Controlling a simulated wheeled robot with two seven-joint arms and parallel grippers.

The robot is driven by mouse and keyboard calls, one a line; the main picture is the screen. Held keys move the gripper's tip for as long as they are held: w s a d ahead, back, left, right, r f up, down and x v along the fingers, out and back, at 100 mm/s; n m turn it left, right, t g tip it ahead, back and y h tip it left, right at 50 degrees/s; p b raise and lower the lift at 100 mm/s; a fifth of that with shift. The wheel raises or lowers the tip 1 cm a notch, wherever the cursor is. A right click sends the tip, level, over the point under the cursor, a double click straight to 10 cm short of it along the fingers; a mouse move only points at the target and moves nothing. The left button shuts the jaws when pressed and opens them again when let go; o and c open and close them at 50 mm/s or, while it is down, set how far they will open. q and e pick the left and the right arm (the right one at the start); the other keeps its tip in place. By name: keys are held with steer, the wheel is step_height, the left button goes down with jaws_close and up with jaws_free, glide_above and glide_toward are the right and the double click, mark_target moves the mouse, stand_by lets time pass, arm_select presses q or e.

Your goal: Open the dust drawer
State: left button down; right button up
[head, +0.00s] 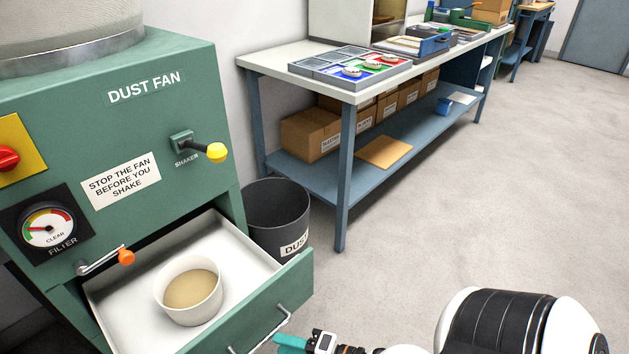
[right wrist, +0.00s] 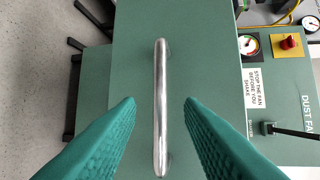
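The dust drawer (head: 236,246) is pulled out from the green dust fan cabinet (head: 150,130). Inside it stands a white round tub (head: 190,312) with tan dust. The drawer's metal bar handle (head: 268,332) is on its green front. My right gripper (head: 291,344) is at the bottom edge of the head view, close to the handle. In the right wrist view my right gripper (right wrist: 160,108) is open, with one green finger on each side of the handle (right wrist: 160,100) in the picture and a gap to both. My left gripper is not in view.
A grey dust bin (head: 277,205) stands beside the drawer's far side. A small crank with an orange knob (head: 126,257) sits above the drawer, and a shaker lever with a yellow knob (head: 216,152) higher up. A workbench (head: 347,92) stands behind; the floor at right is clear.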

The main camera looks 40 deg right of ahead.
steer(key=v, duration=0.6)
steer(key=shift+s, duration=0.15)
